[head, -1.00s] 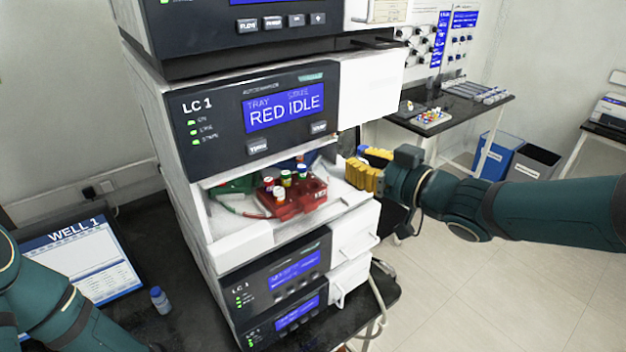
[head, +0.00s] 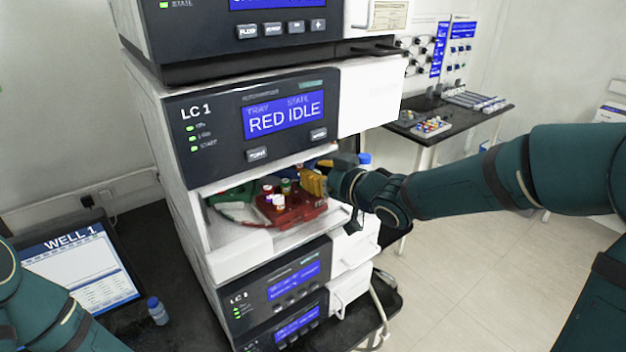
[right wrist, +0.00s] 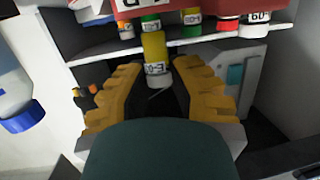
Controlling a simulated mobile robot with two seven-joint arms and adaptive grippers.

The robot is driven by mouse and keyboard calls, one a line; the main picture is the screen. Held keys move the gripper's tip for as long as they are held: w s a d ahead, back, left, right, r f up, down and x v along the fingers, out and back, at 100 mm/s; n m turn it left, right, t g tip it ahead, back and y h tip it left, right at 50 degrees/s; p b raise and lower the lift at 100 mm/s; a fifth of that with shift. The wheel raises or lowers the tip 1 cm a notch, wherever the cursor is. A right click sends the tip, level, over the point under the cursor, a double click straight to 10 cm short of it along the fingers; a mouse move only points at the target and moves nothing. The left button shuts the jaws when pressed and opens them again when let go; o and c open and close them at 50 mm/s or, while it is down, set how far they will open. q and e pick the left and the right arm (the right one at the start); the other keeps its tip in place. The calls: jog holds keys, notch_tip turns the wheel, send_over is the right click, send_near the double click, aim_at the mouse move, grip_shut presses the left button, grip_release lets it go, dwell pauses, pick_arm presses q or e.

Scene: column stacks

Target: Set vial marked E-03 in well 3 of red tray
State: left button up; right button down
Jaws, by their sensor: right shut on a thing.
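The red tray (head: 306,212) sits in the open bay of the LC 1 stack and holds several small vials with coloured parts. My right gripper (head: 313,182) reaches into the bay from the right, over the tray's right end. In the right wrist view its yellow fingers (right wrist: 158,95) are shut on a yellow vial (right wrist: 153,46) with a white marked band, which looks like E-03. The tray (right wrist: 226,7) shows close beyond it at the top. I cannot tell whether the held vial touches the tray, and the well numbers are unreadable. My left arm shows at lower left, its gripper out of view.
The bay's housing (head: 362,105) closes in above the gripper. Green and blue items lie behind the tray. A blue-capped bottle (head: 157,310) and a WELL 1 screen (head: 80,262) stand on the dark bench at left. A side table (head: 455,120) holds another rack.

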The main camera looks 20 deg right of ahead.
jog(key=g+p, duration=0.1)
jog(key=r+g+h+p, duration=0.1)
jog(key=p, duration=0.1)
jog(key=shift+w+a, duration=0.25)
jog(key=shift+w, duration=0.05)
notch_tip(320, 180, down, 3)
jog(key=shift+f+b, duration=0.2)
jog(key=shift+b, duration=0.65)
jog(key=shift+f, duration=0.15)
pick_arm(q)
notch_tip(320, 180, up, 2)
jog(key=shift+r, duration=0.25)
jog(key=shift+s, duration=0.1)
jog(key=shift+f, duration=0.1)
pick_arm(e)
jog(key=shift+f, duration=0.15)
jog(key=c, duration=0.9)
grip_release()
jog(key=shift+c, duration=0.2)
